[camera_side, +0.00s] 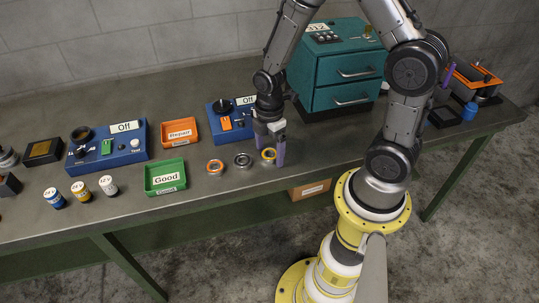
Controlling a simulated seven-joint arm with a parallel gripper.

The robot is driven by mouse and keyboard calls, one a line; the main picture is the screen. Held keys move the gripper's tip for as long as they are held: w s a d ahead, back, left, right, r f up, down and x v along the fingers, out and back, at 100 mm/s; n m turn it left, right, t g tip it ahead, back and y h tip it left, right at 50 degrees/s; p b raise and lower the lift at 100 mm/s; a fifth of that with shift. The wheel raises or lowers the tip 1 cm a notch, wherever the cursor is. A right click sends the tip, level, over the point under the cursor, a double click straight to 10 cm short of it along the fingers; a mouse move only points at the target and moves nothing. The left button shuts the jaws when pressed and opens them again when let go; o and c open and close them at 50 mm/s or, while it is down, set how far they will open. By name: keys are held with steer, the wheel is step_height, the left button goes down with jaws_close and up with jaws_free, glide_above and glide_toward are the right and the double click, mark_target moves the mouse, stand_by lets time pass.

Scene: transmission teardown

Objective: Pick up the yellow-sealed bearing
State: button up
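The yellow-sealed bearing (268,154) lies on the bench near its front edge, at the right end of a row of three bearings. A bearing with a grey seal (242,160) and one with an orange seal (215,167) lie to its left. My gripper (271,150) points down at the yellow-sealed bearing. Its purple fingers are apart, with the bearing low between or just in front of them. I cannot tell whether a finger touches it.
A green "Good" tray (150,189) and an orange "Repair" tray (164,136) stand to the left. A blue device marked "Off" (215,122) stands behind the bearings. A teal drawer cabinet (325,80) stands behind my gripper.

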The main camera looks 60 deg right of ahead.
jaws_close()
stand_by(0.3)
steer(key=shift+r, duration=0.5)
step_height(320, 180, up, 2)
steer(key=shift+w+r, duration=0.1)
steer(key=shift+r, duration=0.1)
steer(key=s+a+r, duration=0.2)
steer(key=s+r, duration=0.7)
steer(key=s, duration=0.5)
steer(key=shift+r, duration=0.3)
